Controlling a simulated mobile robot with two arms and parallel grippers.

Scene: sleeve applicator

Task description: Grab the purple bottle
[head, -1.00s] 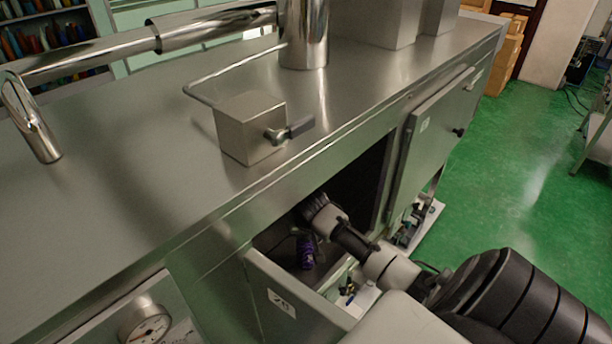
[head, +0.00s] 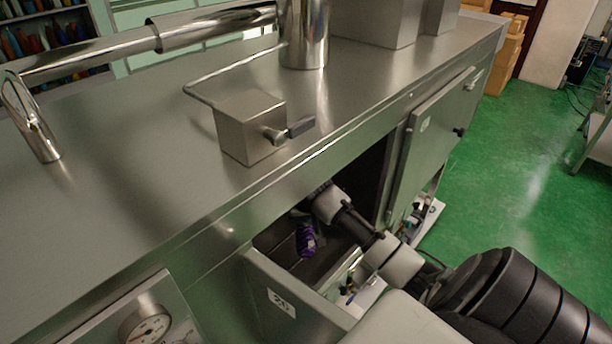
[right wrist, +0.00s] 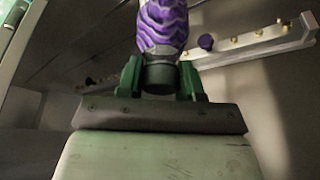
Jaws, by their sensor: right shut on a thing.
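The purple bottle (head: 306,240) shows inside the open cabinet compartment under the steel counter. In the right wrist view, the bottle (right wrist: 163,25) has a purple body with paler wavy stripes and a dark end, and its far end is cut off by the top edge. My right gripper (right wrist: 160,76) has its two green fingers on either side of that dark end, shut on it. In the head view, my right arm reaches into the compartment and the fingers are too dark to make out. My left gripper is not in view.
An open cabinet door (head: 282,302) stands at the compartment's left, and another door (head: 436,135) is at its right. The counter edge hangs over the opening. In the right wrist view, a rail with brass-coloured fittings (right wrist: 259,33) lies behind the bottle.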

